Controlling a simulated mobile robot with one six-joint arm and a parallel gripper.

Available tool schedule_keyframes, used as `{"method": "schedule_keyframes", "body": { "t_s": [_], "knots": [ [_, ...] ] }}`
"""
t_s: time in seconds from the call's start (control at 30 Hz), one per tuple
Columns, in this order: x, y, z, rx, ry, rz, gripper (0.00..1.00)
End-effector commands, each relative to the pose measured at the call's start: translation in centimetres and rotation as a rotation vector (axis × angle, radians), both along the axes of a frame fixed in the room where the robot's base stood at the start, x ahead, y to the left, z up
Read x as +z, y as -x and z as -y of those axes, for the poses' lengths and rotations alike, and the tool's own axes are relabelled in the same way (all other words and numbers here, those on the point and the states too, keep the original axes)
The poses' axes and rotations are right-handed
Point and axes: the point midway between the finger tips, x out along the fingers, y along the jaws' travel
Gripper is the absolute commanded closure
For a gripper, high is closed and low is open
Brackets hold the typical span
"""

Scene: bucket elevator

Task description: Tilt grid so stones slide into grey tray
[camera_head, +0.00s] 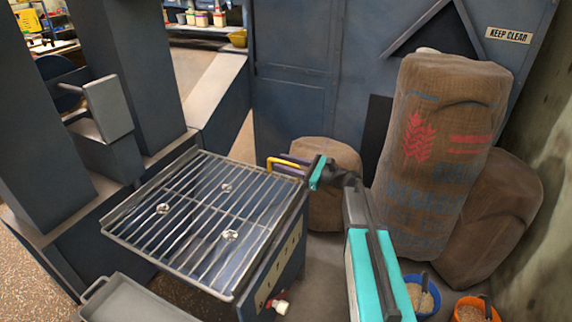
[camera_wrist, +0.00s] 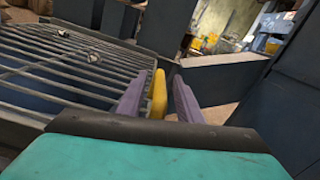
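The metal grid (camera_head: 190,218) lies roughly level over a dark blue box. Three small pale stones rest on its bars: a left one (camera_head: 163,208), a back one (camera_head: 227,187) and a front one (camera_head: 230,235). A yellow handle (camera_head: 287,161) is at the grid's back right corner. My gripper (camera_head: 318,172) is at that handle. In the wrist view the yellow handle (camera_wrist: 158,96) stands between my purple fingers (camera_wrist: 160,98), near the left one, with a gap to the right one. The fingers look open. The grey tray (camera_head: 128,303) sits below the grid's front left edge, partly cut off.
Burlap sacks (camera_head: 440,150) stand at the right, by the wall. A blue bucket (camera_head: 422,295) and an orange bucket (camera_head: 474,309) of grain are at the lower right. A dark blue column (camera_head: 135,70) rises behind the grid at the left.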

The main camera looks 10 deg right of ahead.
Motion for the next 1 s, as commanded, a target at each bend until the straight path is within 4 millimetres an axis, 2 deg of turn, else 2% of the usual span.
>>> {"method": "schedule_keyframes", "body": {
  "t_s": [0.27, 0.47, 0.5, 0.77, 1.0],
  "knots": [
    [0.0, -0.1, 0.0, 0.0, 0.0, 0.0, 0.68],
    [0.0, -0.1, 0.0, -0.001, 0.0, 0.0, 0.98],
    [0.0, -0.1, 0.0, -0.001, 0.0, 0.0, 1.0],
    [0.2, -0.1, 0.1, -0.002, 0.001, 0.003, 1.0],
    [1.6, 0.1, 0.1, -0.003, 0.015, 0.023, 1.0]
  ]
}}
